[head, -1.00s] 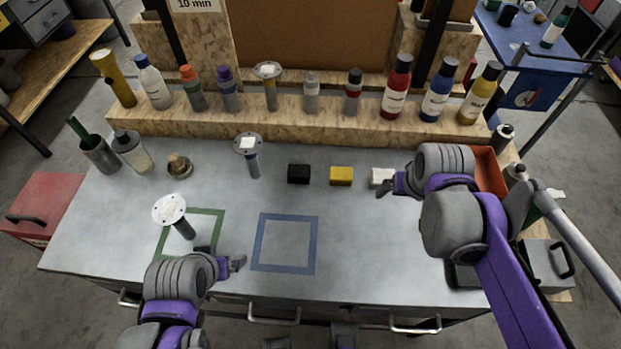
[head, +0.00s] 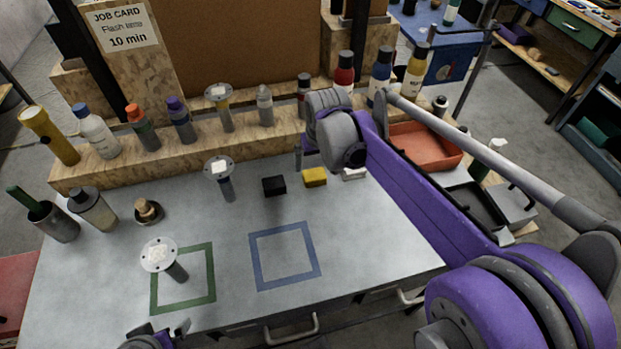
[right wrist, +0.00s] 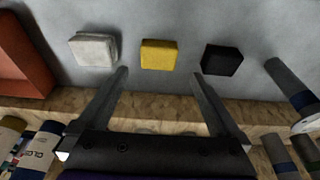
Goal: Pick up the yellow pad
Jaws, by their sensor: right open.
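The yellow pad (head: 315,177) lies on the grey bench top, between a black pad (head: 274,186) and a white pad (head: 354,174). In the right wrist view the yellow pad (right wrist: 159,55) sits just past the fingertips, centred between them. My right gripper (right wrist: 160,73) is open and empty, its fingers spread wider than the yellow pad. In the head view my right gripper (head: 304,152) is behind the pads, partly hidden by its own wrist. My left gripper (head: 160,333) is at the bottom edge, partly cut off; its jaw opening is unclear.
A wooden ledge (head: 180,159) with several bottles runs along the back. A flanged post (head: 226,188) stands left of the black pad. A blue square outline (head: 285,255) and a green one (head: 182,279) mark the bench front. A red tray (head: 425,146) lies at right.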

